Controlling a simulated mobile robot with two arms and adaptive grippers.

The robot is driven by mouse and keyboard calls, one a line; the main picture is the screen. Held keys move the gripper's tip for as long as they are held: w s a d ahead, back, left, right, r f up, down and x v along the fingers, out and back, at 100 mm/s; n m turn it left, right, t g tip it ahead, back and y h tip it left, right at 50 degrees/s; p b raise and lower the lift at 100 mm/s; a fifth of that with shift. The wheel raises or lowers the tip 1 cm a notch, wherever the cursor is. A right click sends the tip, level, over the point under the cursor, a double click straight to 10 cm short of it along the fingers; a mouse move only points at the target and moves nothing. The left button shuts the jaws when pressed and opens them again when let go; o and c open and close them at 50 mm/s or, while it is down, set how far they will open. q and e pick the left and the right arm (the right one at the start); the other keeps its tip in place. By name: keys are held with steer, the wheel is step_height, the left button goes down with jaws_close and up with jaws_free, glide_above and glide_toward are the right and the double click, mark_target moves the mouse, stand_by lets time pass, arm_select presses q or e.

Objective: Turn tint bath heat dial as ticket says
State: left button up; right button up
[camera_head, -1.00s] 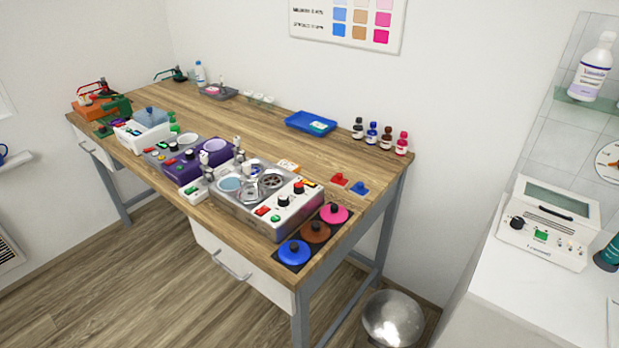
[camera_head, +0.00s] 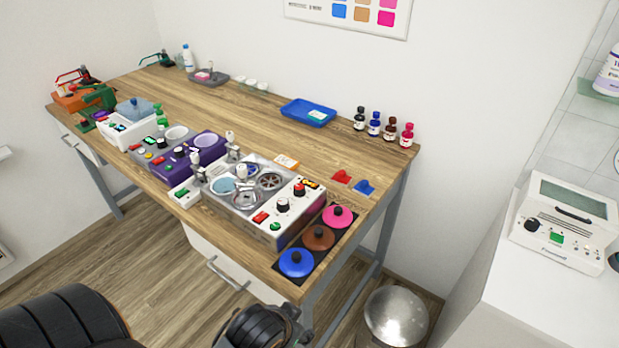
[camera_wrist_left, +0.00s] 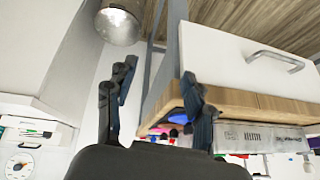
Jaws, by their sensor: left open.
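The tint bath (camera_head: 246,219) is a silver unit near the bench's front right, with round wells. Its white panel carries a black dial (camera_head: 282,205), a red dial (camera_head: 299,190), a red switch and a green switch. The dial settings are too small to read. A small orange and white card (camera_head: 286,162) lies behind the bath; I cannot tell if it is the ticket. My left gripper (camera_head: 296,328) is at the bottom of the head view, in front of and apart from the bench. In the left wrist view its fingers (camera_wrist_left: 160,98) are apart and empty.
Blue, brown and pink lids (camera_head: 319,238) lie right of the bath. A purple unit (camera_head: 187,165) stands left of it. A blue tray (camera_head: 309,113) and several bottles (camera_head: 374,126) stand behind. The bench's front edge and drawer (camera_head: 235,262) lie near my gripper. A metal bowl (camera_head: 396,318) is below right.

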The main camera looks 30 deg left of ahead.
arm_select(q)
steer(key=w+r+t, duration=0.5)
steer(key=w+r, duration=0.3)
steer(key=w, duration=0.5)
steer(key=w+d+r+m+t+h, duration=0.2)
steer(key=w+d+r+t, duration=0.15)
steer(key=w+r, duration=0.3)
steer(key=w+d+r+m+t+h, duration=0.1)
steer(key=w+d+r+t+h, duration=0.15)
steer(key=w+r+t, duration=0.4)
steer(key=d+r+m+g+h, duration=0.3)
steer(key=d+r+m+h, duration=0.4)
steer(key=m+g+y, duration=0.5)
steer(key=g+y, duration=0.6)
steer(key=g, duration=0.6)
glide_toward(298, 186)
step_height(298, 186, down, 8)
steer(key=p, duration=0.3)
steer(key=shift+w+d+r+p, duration=0.15)
steer(key=shift+w+d+p, duration=0.05)
steer(key=shift+p, duration=0.2)
steer(key=shift+f, duration=0.55)
